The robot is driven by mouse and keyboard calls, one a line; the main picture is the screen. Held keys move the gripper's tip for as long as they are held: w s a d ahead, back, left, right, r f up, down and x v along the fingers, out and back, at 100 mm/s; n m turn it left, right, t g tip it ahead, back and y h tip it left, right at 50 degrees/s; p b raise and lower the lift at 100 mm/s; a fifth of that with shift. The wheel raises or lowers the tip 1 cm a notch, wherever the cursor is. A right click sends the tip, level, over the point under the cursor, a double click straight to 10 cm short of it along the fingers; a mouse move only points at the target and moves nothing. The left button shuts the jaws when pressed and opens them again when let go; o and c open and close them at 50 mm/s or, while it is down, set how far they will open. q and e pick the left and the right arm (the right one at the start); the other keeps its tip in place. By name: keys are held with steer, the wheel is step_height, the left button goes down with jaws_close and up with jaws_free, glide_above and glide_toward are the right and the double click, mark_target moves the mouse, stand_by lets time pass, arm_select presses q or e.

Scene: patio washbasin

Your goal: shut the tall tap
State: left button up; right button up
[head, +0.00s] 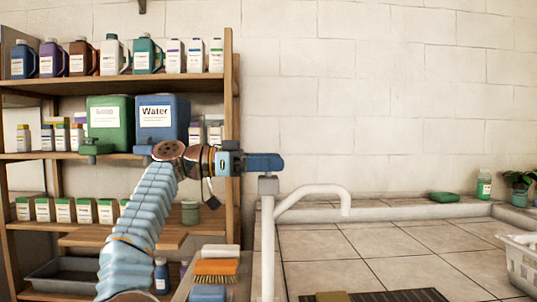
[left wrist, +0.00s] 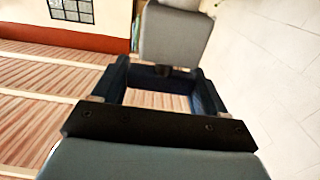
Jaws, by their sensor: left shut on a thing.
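The tall tap (head: 268,240) is a white upright pipe at the front left of the tiled basin top, with a curved spout (head: 315,190) bending to the right. My left gripper (head: 268,162) is level, pointing right, right above the tap's grey top. It is shut on the tap's handle, which its blue fingers mostly hide in the head view. The left wrist view shows the dark blue fingers (left wrist: 165,85) close up, with a grey flat piece beyond them; I cannot tell the handle's angle. No water shows at the spout. My right gripper is not in view.
A wooden shelf (head: 232,100) with bottles, a green container (head: 110,122) and a blue Water container (head: 163,115) stands at the left, behind my arm. An orange brush (head: 216,268) lies left of the tap. A white basket (head: 521,262) stands far right. The middle tiles are clear.

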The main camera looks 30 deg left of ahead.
arm_select(q)
steer(key=shift+r, duration=0.1)
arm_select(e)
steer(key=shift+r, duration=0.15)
arm_select(q)
steer(key=o, duration=1)
